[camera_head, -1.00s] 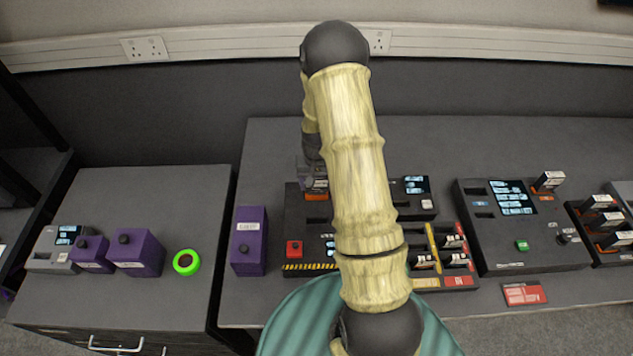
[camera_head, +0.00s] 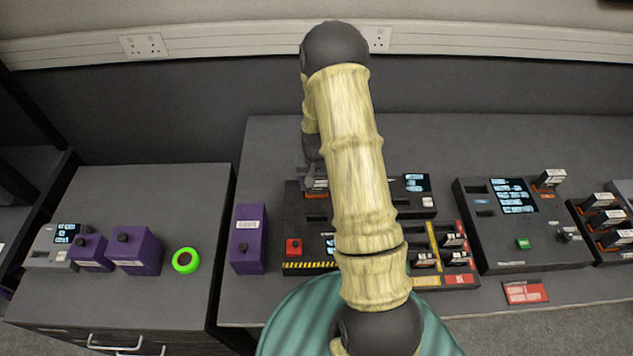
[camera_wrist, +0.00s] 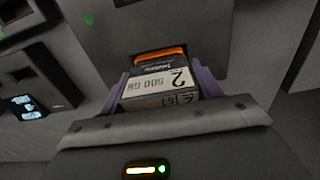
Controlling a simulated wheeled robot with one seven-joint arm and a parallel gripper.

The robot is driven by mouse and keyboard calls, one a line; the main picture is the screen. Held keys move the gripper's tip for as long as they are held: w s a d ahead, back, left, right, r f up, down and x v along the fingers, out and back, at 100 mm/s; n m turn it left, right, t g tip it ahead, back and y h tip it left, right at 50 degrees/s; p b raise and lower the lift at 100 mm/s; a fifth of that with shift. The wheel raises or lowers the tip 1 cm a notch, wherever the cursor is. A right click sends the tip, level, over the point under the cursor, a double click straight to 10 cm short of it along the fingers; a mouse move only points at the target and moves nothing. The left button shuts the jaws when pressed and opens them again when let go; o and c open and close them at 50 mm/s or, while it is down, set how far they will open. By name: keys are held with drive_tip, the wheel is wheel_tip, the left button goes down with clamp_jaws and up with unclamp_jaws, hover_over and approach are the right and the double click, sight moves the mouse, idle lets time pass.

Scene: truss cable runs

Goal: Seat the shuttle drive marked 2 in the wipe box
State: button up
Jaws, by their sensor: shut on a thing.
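In the head view, the drive (camera_head: 316,185) is over the back left part of a black box with a red button and a yellow-black striped edge, apparently the wipe box (camera_head: 300,222). My arm hides much of this box. I cannot tell whether the drive's lower end is inside a slot.
A purple block (camera_head: 248,240) stands close on the box's left. A red-and-yellow rack (camera_head: 438,270) with several drives is to the right, then a large black console (camera_head: 490,245) with a drive upright in it. A red card (camera_head: 524,292) lies at the front edge.

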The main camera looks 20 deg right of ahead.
drive_tip(key=shift+f, duration=0.1)
idle(0.3)
drive_tip(key=o, duration=1.5)
drive_tip(key=shift+r+p, duration=2.5)
drive_tip(key=shift+r, duration=1.25)
